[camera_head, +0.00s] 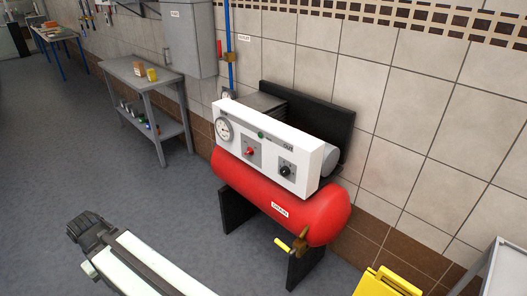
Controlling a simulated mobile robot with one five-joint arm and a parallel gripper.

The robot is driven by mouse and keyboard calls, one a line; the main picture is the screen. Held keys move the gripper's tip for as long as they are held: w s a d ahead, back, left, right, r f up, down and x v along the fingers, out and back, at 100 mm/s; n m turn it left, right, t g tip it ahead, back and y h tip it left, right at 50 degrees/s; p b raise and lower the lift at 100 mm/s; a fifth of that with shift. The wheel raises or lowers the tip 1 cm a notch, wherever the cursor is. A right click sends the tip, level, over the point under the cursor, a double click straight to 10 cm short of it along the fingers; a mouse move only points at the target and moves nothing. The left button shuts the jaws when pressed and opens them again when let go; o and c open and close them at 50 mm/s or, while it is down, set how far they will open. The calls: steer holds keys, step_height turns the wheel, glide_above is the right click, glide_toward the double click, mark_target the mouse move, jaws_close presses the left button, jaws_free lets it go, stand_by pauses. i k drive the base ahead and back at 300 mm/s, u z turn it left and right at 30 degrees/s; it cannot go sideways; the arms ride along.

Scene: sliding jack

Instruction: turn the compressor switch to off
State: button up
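The compressor has a red tank (325,212) on dark legs, with a white control panel (266,132) on top. The panel carries a round gauge (223,130) at left, a red knob (250,151) on a grey plate in the middle and a black knob (286,171) on a grey plate at right. My arm, dark with white strips, reaches in at lower left, apart from the compressor. No gripper fingers show.
A yellow-handled valve (283,245) hangs below the tank. A yellow object (385,284) stands at the lower right, beside a grey table edge (497,272). A grey shelf table (147,82) stands left of the compressor. The grey floor (110,180) in front is clear.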

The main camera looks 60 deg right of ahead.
mark_target(249, 152)
steer(key=z, duration=5.7)
steer(key=k, duration=0.95)
steer(key=u, duration=5.75)
